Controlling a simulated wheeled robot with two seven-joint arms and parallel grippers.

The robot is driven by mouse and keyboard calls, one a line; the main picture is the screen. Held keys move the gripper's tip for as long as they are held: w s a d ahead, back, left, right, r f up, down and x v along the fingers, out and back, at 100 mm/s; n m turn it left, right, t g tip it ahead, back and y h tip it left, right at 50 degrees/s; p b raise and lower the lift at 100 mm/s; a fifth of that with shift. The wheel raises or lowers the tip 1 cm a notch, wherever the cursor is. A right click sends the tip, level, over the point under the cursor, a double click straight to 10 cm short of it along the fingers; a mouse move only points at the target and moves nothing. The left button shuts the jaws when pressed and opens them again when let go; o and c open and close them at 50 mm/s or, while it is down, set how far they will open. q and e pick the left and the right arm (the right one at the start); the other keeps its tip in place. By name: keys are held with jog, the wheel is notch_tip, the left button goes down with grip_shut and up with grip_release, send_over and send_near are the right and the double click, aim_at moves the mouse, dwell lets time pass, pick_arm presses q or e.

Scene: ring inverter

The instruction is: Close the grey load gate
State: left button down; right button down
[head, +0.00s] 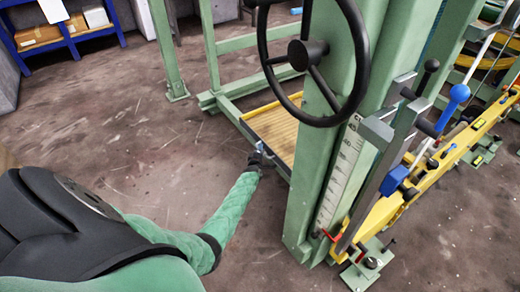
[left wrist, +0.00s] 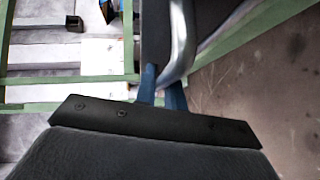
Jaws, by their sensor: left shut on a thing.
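My left gripper (head: 259,154) is low beside the green machine frame, at the near edge of the wooden-floored platform. In the left wrist view its blue fingers (left wrist: 164,88) are shut on a curved grey handle (left wrist: 183,40). A dark grey panel (left wrist: 155,35) stands right beside the handle. In the head view the grey load gate is hard to make out. A low grey bar (head: 235,116) runs along the platform's open side to my gripper, and I cannot tell whether it is the gate. My right gripper is not in view.
A green column (head: 325,130) with a black handwheel (head: 308,54) stands just right of my left gripper. Levers with blue and black knobs and a yellow beam (head: 450,150) are farther right. Blue shelving (head: 68,40) stands at the back left. The floor between is clear.

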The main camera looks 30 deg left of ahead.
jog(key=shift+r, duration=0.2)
pick_arm(q)
jog(key=c, duration=1.5)
grip_release()
